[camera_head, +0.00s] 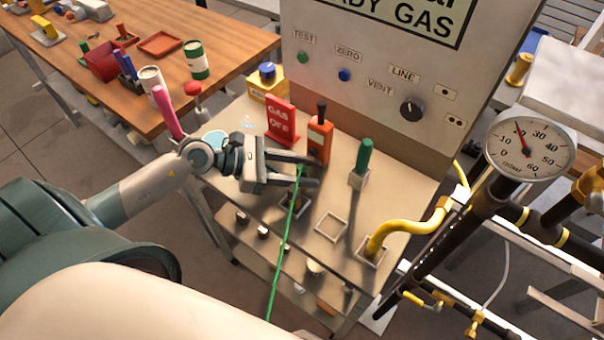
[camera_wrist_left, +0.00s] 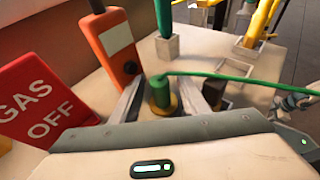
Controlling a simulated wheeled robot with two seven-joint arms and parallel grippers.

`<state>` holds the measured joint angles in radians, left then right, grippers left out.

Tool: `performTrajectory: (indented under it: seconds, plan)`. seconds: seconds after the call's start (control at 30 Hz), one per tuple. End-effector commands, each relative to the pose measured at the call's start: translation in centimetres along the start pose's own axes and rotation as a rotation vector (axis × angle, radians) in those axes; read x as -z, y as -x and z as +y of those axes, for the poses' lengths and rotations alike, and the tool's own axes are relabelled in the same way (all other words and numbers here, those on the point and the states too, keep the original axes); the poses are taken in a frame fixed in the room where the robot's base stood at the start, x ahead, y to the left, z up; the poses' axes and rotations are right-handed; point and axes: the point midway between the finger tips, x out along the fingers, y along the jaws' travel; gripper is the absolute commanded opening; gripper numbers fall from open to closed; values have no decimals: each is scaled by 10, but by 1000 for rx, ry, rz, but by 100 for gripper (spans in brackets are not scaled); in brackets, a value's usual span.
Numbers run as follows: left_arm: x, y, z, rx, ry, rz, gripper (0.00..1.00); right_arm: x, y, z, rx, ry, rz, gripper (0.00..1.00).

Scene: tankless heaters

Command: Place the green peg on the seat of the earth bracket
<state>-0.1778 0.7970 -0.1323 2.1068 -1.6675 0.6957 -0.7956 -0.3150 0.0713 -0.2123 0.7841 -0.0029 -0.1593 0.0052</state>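A green peg (camera_wrist_left: 160,92) with a green cord stands on a brass-coloured collar in the left wrist view. It is mostly hidden in the head view. My left gripper (camera_head: 312,170) is open, with its fingers (camera_wrist_left: 160,98) on either side of the peg and gaps visible. Another green handle (camera_head: 364,156) stands upright in a square metal socket (camera_head: 358,179); it also shows in the left wrist view (camera_wrist_left: 164,18). An empty square seat (camera_head: 331,226) lies on the bench. I cannot tell which holder is the earth bracket. Part of my right gripper (camera_wrist_left: 290,103) shows at the wrist view's right edge, its fingers unclear.
An orange device (camera_head: 319,140) and a red GAS OFF sign (camera_head: 281,122) stand close to my left gripper. A dark block (camera_wrist_left: 213,92) is beside the peg. The green cord (camera_head: 284,240) hangs over the bench front. A yellow pipe (camera_head: 405,228) rises at right.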

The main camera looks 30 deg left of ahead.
Motion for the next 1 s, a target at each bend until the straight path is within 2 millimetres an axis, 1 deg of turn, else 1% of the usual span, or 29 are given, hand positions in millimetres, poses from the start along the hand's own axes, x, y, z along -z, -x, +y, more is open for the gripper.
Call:
performTrajectory:
  seconds: [0.03, 0.13, 0.17, 0.47, 0.67, 0.77, 0.87, 1.0]
  plan:
    - [0, 0, 0, 0, 0, 0, 28, 0, 0, 0, 0, 0, 0, 41]
    - [0, 0, 0, 0, 0, 0, 4, 0, 0, 0, 0, 0, 1, 41]
    - [0, 0, 0, 0, 0, 0, 0, 0, 0, 0, 0, 0, 1, 41]
    - [-1, 0, 0, 0, -1, -1, 0, 1, 0, 0, 0, 0, 3, 41]
    - [-10, 4, 0, 0, -3, -1, 0, 2, -1, 0, 0, 0, 7, 41]
    - [-19, 8, 0, 0, -5, 0, 0, 5, -2, 0, 0, 0, 14, 41]
    - [-34, 14, 0, 0, -5, -1, 0, 10, -3, 0, 0, 0, 27, 41]
    - [-60, 25, 0, 0, -8, -1, 0, 21, -6, -1, 2, 0, 55, 41]
